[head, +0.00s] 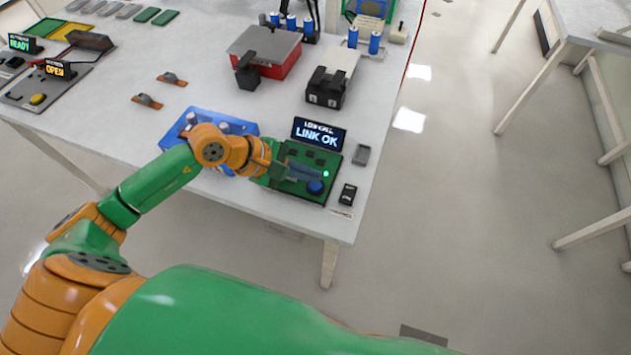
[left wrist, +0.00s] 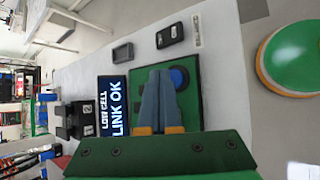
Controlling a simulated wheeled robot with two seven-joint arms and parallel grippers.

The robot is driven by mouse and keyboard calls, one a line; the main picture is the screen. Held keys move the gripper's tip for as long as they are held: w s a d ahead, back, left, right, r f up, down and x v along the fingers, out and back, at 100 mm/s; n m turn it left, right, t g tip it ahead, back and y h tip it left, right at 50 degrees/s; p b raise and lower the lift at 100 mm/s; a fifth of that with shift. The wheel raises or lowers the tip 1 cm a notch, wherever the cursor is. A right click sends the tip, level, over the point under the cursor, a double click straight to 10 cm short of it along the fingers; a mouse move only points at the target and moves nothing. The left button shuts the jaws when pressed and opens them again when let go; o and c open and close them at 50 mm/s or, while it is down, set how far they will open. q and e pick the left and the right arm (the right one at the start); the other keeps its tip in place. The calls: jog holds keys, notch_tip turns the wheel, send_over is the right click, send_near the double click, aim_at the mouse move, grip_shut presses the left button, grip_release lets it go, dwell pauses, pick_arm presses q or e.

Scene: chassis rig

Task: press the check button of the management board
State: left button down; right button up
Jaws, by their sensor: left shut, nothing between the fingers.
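The management board is a green board (head: 296,188) near the table's front right corner. In the left wrist view the closed fingertips (left wrist: 160,73) lie beside the blue button (left wrist: 179,78) and overlap part of the board (left wrist: 194,105). I cannot tell whether they touch it. My right gripper is not in view.
A blue tray (head: 181,131) lies left of the board, partly behind my left arm. A small grey tray (head: 361,155) and a black device (head: 347,195) lie to its right. A black-and-white unit (head: 326,88) and a red box (head: 281,68) stand farther back.

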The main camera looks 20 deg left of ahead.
aim_at(310, 185)
pick_arm(q)
jog(key=shift+r+p, duration=1.7)
jog(key=shift+r, duration=0.9)
jog(key=shift+f, duration=0.1)
